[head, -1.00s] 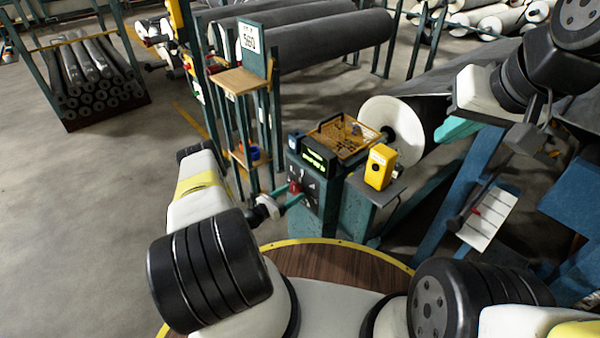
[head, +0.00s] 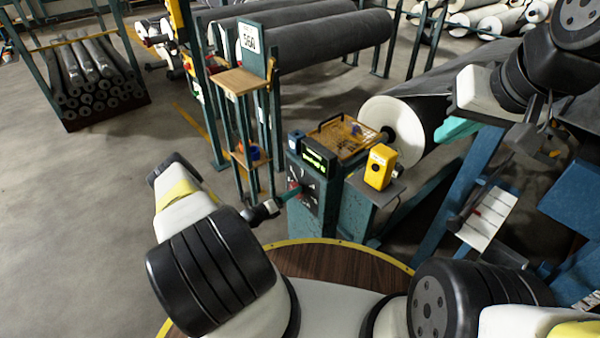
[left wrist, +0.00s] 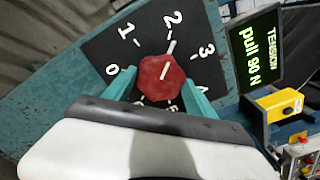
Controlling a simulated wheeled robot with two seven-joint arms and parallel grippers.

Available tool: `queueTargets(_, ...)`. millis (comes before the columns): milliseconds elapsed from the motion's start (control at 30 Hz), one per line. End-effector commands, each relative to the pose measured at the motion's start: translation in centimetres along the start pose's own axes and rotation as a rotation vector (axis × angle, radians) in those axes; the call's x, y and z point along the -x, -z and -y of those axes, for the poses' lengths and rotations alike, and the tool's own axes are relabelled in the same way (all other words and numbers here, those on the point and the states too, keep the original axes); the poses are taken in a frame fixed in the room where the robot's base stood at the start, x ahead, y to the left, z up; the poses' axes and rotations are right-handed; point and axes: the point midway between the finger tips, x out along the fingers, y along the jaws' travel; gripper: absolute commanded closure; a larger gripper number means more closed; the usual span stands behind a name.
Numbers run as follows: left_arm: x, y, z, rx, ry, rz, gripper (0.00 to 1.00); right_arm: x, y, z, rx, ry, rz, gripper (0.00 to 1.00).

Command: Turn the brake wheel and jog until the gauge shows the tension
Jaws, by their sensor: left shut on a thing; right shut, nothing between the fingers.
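The brake wheel is a red six-sided knob (left wrist: 160,84) on a black numbered dial (left wrist: 108,62). Its white mark points near 2, perhaps slightly towards 3. My left gripper (head: 293,192) is shut on the knob, with a teal finger on each side in the left wrist view (left wrist: 160,98). A display (left wrist: 254,47) beside the dial reads "TENSION pull 90 N"; it also shows in the head view (head: 319,156). A yellow box with a dark round button (head: 380,167) stands right of the dial post. My right gripper (head: 457,130) is shut and empty, near the large roll.
A teal stand with shelves (head: 240,82) and a sign (head: 251,47), seemingly reading 564, is to the left. Open floor (head: 90,200) lies at far left.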

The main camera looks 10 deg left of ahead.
Motion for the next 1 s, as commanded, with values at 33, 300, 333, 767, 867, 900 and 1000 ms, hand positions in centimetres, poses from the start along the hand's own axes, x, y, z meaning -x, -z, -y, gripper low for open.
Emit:
queueTargets(33, 0.08, -0.1, -0.08, 0.025, -0.002, 0.002, 0.76, 0.0, 0.0, 0.0, 0.0, 0.0, 0.0, 1.0)
queueTargets(300, 0.08, -0.09, -0.11, 0.126, -0.003, 0.0, 0.76, 0.0, 0.0, 0.0, 0.0, 0.0, 0.0, 1.0)
queueTargets(333, 0.08, -0.08, -0.1, 0.132, -0.003, 0.0, 0.76, 0.0, 0.0, 0.0, 0.0, 0.0, 0.0, 1.0)
queueTargets(767, 0.08, -0.05, -0.1, 0.154, -0.002, -0.002, 0.76, 0.0, 0.0, 0.0, 0.0, 0.0, 0.0, 1.0)
queueTargets(867, 0.09, -0.05, -0.1, 0.153, -0.003, -0.001, 0.76, 0.0, 0.0, 0.0, 0.0, 0.0, 0.0, 1.0)
queueTargets(900, 0.09, -0.05, -0.1, 0.153, -0.003, -0.001, 0.28, 0.0, 0.0, 0.0, 0.0, 0.0, 0.0, 1.0)
queueTargets(1000, 0.07, -0.04, -0.08, 0.153, -0.002, -0.002, 0.14, 0.0, 0.0, 0.0, 0.0, 0.0, 0.0, 1.0)
